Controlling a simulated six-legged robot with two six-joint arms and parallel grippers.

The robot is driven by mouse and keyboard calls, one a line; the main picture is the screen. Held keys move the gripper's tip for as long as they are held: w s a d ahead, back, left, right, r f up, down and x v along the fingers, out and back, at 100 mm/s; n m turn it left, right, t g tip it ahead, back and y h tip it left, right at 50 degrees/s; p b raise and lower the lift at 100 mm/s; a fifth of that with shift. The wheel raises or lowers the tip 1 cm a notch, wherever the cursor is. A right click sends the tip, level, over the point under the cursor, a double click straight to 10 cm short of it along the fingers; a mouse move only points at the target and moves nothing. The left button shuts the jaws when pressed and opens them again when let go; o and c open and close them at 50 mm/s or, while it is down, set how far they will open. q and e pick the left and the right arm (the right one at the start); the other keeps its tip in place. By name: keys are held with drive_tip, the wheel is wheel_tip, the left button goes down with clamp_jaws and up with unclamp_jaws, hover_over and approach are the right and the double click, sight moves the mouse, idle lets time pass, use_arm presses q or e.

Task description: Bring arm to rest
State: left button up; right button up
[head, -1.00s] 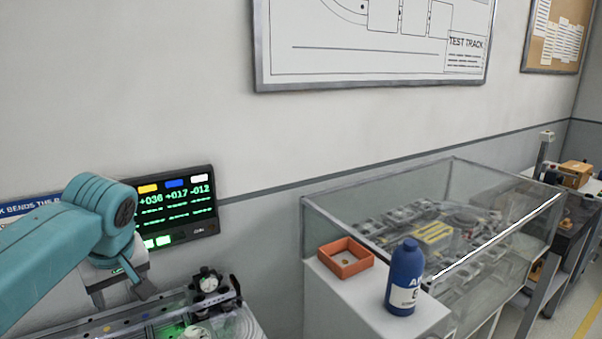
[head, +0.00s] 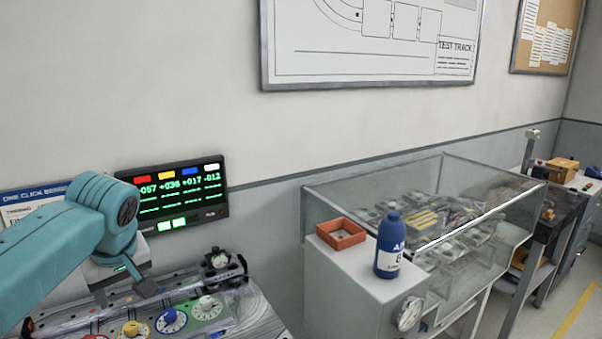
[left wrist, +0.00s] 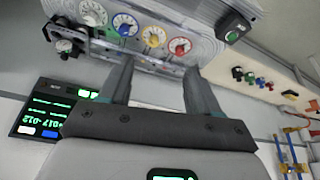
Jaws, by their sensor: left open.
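My left arm, teal, comes in from the left in the head view, bent at the elbow. My left gripper (head: 124,293) hangs from it above a bench with coloured dials, open and empty. In the left wrist view its two dark fingers (left wrist: 158,68) stand well apart with nothing between them. Beyond them are a white-faced dial (left wrist: 92,12), a blue dial (left wrist: 125,24), a yellow dial (left wrist: 153,36) and a red dial (left wrist: 180,47). I cannot tell the fingers' exact height above the dials. My right gripper is in neither view.
A display with green digits (head: 172,196) hangs on the wall behind the bench. To the right, a pale cabinet (head: 345,290) bears an orange tray (head: 341,234) and a blue bottle (head: 390,247). A glass case (head: 465,180) stands beyond. A gap separates bench and cabinet.

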use_arm(q)
drive_tip(key=s+d+f+m+g+h+b, duration=0.15)
drive_tip(key=d+f, duration=0.25)
drive_tip(key=f, duration=0.8)
drive_tip(key=d+f+m+h+b, duration=0.1)
drive_tip(key=d+f+m+h, duration=0.3)
drive_tip(key=f, duration=0.8)
drive_tip(key=s+d+f+m+y+b, duration=0.15)
drive_tip(key=d+f, duration=0.35)
drive_tip(key=f, duration=0.7)
drive_tip(key=s+d+f+h+b, duration=0.1)
drive_tip(key=s+d+f+b, duration=0.1)
drive_tip(key=s+f, duration=0.7)
drive_tip(key=s+d+f+g+h+b, duration=0.1)
drive_tip(key=s+d+f, duration=0.3)
drive_tip(key=s+f, duration=0.5)
drive_tip(key=s+h, duration=0.1)
drive_tip(key=s, duration=0.2)
drive_tip(key=shift+s+f+b, duration=0.15)
drive_tip(key=shift+f+b, duration=0.15)
drive_tip(key=shift+b, duration=0.1)
drive_tip(key=shift+g, duration=0.25)
drive_tip(key=c, duration=0.4)
